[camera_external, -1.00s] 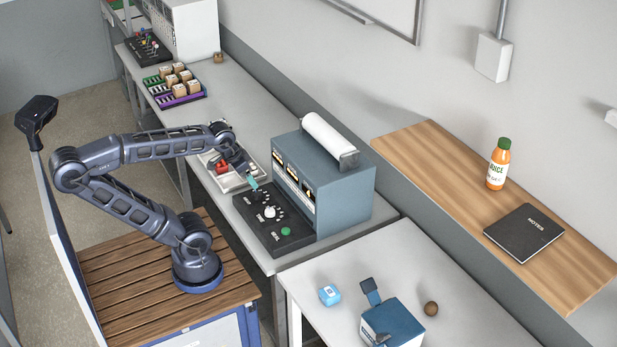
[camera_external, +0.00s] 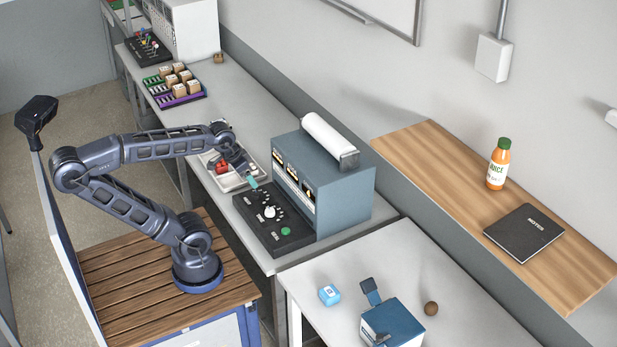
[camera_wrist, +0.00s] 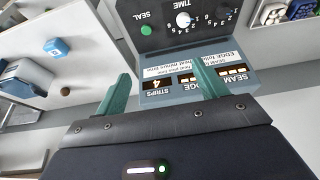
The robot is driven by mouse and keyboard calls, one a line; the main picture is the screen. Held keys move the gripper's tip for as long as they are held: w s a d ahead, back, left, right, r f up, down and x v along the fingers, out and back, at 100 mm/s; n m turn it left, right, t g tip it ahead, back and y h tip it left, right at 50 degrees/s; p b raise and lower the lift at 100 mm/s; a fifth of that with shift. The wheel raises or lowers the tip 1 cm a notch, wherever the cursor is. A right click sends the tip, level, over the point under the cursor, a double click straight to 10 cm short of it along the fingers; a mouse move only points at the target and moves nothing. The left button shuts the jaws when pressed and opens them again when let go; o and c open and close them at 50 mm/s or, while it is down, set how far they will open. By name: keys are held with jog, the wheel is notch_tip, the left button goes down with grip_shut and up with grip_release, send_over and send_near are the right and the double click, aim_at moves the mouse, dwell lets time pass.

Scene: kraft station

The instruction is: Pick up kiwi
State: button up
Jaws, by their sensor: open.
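The kiwi (camera_external: 431,308) is a small brown round thing on the near white table, to the right of the blue box. In the wrist view a small brown round thing (camera_wrist: 65,91) that looks like it lies on the white surface at left. My gripper (camera_external: 247,175) is over the back bench, beside the control panel of the blue-grey machine, far from the kiwi. In the wrist view my gripper (camera_wrist: 163,85) has its two green fingers wide apart, with nothing between them.
The blue-grey machine (camera_external: 345,195) with its black control panel (camera_external: 290,240) stands between my gripper and the near table (camera_external: 420,258). A light-blue block (camera_external: 329,294) and a blue box (camera_external: 392,322) are near the kiwi. A wooden shelf (camera_external: 430,160) holds a juice bottle (camera_external: 498,163) and a black notebook (camera_external: 524,232).

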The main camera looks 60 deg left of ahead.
jog(key=w+d+r+m, duration=0.2)
jog(key=w+d, duration=0.3)
jog(key=w, duration=0.3)
jog(key=w+d+r+m, duration=0.1)
jog(key=w+d, duration=0.4)
jog(key=w, duration=0.3)
jog(key=m+g+h, duration=0.2)
jog(key=m+h, duration=0.2)
jog(key=m, duration=0.4)
send_over(430, 303)
jog(key=s+a, duration=0.2)
notch_tip(430, 303, down, 21)
jog(key=x, duration=0.6)
jog(key=a+x, duration=0.1)
jog(key=x, duration=0.3)
jog(key=shift+f, duration=0.3)
jog(key=c, duration=1.1)
